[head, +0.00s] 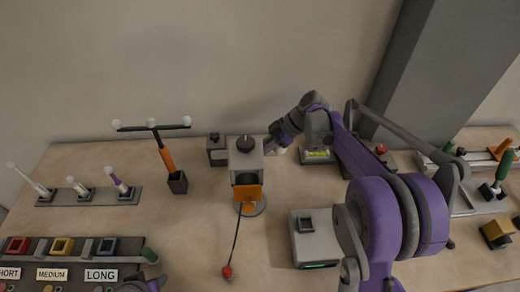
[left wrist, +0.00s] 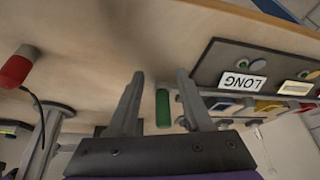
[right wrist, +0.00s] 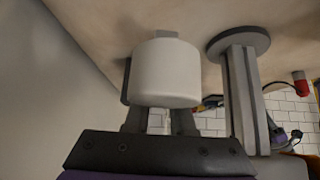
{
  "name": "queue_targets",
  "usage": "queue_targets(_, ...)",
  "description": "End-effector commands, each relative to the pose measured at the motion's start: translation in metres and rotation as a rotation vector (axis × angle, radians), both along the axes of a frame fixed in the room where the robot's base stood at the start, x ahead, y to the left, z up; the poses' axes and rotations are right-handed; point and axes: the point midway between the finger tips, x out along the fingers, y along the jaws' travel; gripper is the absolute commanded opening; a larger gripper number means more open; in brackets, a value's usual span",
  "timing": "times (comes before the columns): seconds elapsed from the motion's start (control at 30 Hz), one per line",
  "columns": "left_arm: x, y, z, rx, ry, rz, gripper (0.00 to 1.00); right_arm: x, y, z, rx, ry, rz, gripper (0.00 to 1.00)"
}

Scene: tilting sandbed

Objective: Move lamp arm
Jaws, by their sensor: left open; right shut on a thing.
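My right gripper (right wrist: 160,115) is shut on a white cylinder (right wrist: 165,75), possibly the lamp arm's end or handle. In the head view this gripper (head: 277,147) is just right of a grey post-mounted head (head: 246,150) with a black knob on top and an orange front. A grey post on a round foot (right wrist: 238,40) stands close beside the white cylinder in the right wrist view. I cannot tell how the cylinder joins it. My left gripper (left wrist: 160,90) is open, with a green cylinder (left wrist: 163,108) beyond the gap between its fingers.
A cord runs from the post to a red plug-like piece (head: 227,271). A grey box (head: 308,247) stands right of it. A rack labelled LONG (head: 101,275) is at front left. An orange stem with white balls (head: 166,157) stands left.

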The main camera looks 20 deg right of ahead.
Motion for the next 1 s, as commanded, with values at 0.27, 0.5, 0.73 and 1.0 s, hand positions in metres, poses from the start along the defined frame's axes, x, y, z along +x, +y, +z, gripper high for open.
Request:
queue_targets(0.27, 0.0, 0.0, 0.0, 0.0, 0.0, 0.0, 0.5, -0.001, 0.0, -0.001, -0.003, 0.002, 0.002, 0.0)
queue_targets(0.5, 0.0, 0.0, 0.0, 0.0, 0.0, 0.0, 0.5, 0.0, 0.0, -0.001, -0.002, 0.001, 0.001, 0.53)
queue_targets(0.73, 0.0, 0.0, 0.0, 0.0, 0.0, 0.0, 0.5, 0.0, 0.0, 0.0, -0.001, 0.001, 0.001, 0.53)
queue_targets(1.0, 0.0, 0.0, 0.002, 0.0, -0.001, 0.0, 0.5, -0.006, -0.019, 0.023, -0.002, 0.001, -0.004, 0.53)
